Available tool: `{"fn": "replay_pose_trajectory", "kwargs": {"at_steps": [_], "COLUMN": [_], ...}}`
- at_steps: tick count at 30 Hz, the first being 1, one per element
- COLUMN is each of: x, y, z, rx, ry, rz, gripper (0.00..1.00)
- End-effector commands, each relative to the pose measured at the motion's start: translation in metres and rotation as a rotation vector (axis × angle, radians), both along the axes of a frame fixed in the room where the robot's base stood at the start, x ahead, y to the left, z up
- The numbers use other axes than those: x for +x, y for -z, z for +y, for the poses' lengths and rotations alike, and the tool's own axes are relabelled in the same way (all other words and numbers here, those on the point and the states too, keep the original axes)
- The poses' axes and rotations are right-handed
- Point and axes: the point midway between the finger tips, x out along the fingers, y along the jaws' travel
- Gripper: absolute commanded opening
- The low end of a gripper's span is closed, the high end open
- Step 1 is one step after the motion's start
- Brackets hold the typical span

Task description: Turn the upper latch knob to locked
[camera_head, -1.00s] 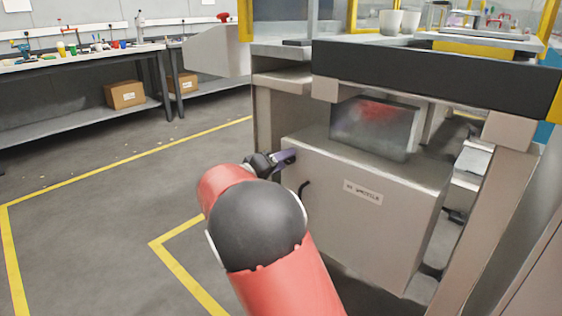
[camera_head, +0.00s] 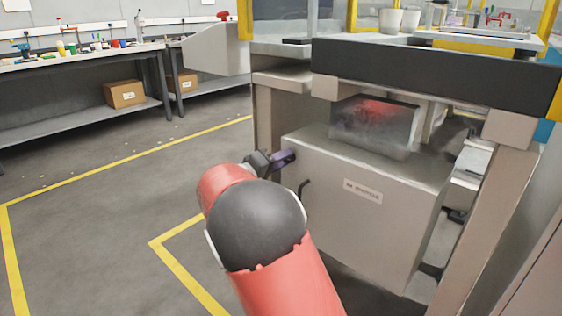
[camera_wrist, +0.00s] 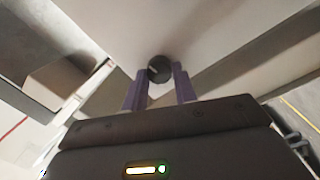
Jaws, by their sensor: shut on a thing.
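The upper latch knob (camera_wrist: 159,68) is a small dark round knob on the face of a pale cabinet. In the wrist view it sits between the two purple fingertips of my gripper (camera_wrist: 158,80), which is shut on it. In the head view my gripper (camera_head: 284,158) reaches the upper left edge of the cabinet front (camera_head: 365,225), and the fingers hide the knob there. I cannot read the knob's turn angle or a locked mark.
A black curved handle (camera_head: 303,188) sits on the cabinet front below my gripper. A label (camera_head: 362,191) is right of it. A dark-edged counter (camera_head: 430,75) overhangs the cabinet. A workbench (camera_head: 80,60) stands far left. The floor to the left is clear.

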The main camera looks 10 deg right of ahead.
Motion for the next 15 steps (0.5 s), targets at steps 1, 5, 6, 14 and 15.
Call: {"fn": "replay_pose_trajectory", "kwargs": {"at_steps": [1, 5, 6, 14, 15], "x": [-0.0001, 0.0000, -0.0001, 0.0000, -0.0002], "y": [0.0012, 0.0015, 0.0016, 0.0013, 0.0014], "z": [-0.0001, 0.0000, -0.0001, 0.0001, 0.0000], "rx": [-0.020, -0.084, -0.106, -0.252, -0.275], "ry": [0.001, 0.001, 0.001, 0.000, 0.001], "rz": [0.027, 0.115, 0.145, 0.346, 0.378], "gripper": [0.05, 0.05, 0.05, 0.05, 0.05]}}
